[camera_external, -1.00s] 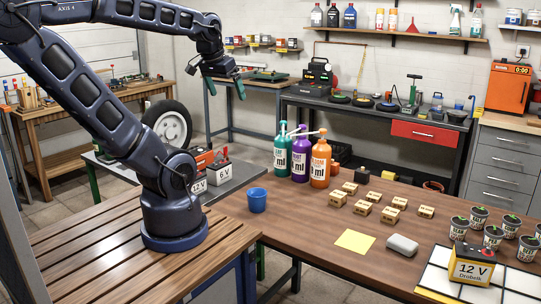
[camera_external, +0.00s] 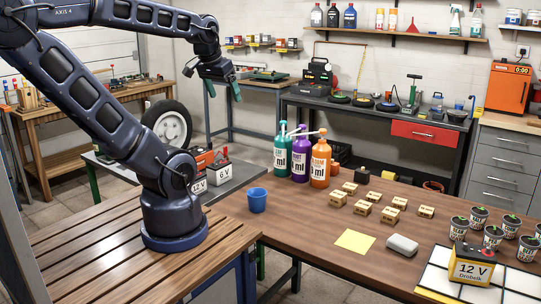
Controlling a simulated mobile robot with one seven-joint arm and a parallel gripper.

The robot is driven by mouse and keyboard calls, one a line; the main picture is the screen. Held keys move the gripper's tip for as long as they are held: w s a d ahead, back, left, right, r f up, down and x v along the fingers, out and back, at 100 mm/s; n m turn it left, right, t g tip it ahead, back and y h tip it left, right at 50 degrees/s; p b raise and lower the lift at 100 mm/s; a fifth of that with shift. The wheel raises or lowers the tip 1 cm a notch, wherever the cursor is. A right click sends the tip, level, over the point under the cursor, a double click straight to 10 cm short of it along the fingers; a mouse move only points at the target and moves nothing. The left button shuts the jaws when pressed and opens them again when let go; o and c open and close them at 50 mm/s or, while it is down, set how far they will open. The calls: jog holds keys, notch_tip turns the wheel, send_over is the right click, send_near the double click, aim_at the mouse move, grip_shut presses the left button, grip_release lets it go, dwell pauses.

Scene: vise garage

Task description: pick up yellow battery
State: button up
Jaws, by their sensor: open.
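The yellow battery (camera_external: 471,265) is a yellow and black block with a white label reading 12 V. It stands upright on the white tiled mat (camera_external: 437,280) at the right front of the wooden table. My gripper (camera_external: 222,92) is high in the air at the upper middle left, with green fingertips apart and nothing between them. It is far to the left of the battery and well above the table. The battery is not hidden.
Several printed cups (camera_external: 478,218) stand just behind the battery. A grey block (camera_external: 402,245), a yellow sheet (camera_external: 355,242), small boxes (camera_external: 363,213), a blue cup (camera_external: 257,200) and pump bottles (camera_external: 320,162) are on the table. Other batteries (camera_external: 221,172) stand on a grey bench.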

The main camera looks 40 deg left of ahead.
jog(key=w+d+m+h, duration=0.1)
jog(key=w+d+m, duration=0.3)
jog(key=w+d, duration=0.7)
jog(key=w+d+m+h, duration=0.1)
jog(key=w+d+m, duration=0.2)
jog(key=w+d, duration=0.8)
jog(key=m+g+h, duration=0.2)
jog(key=m+g, duration=0.2)
jog(key=m, duration=0.4)
send_over(472, 250)
jog(key=a, duration=0.3)
jog(key=f, duration=2.5)
jog(key=shift+s, duration=0.25)
jog(key=shift+s+d+f, duration=0.1)
jog(key=shift+d+f, duration=0.2)
jog(key=shift+f, duration=0.2)
jog(key=x, duration=1)
jog(key=shift+r, duration=0.1)
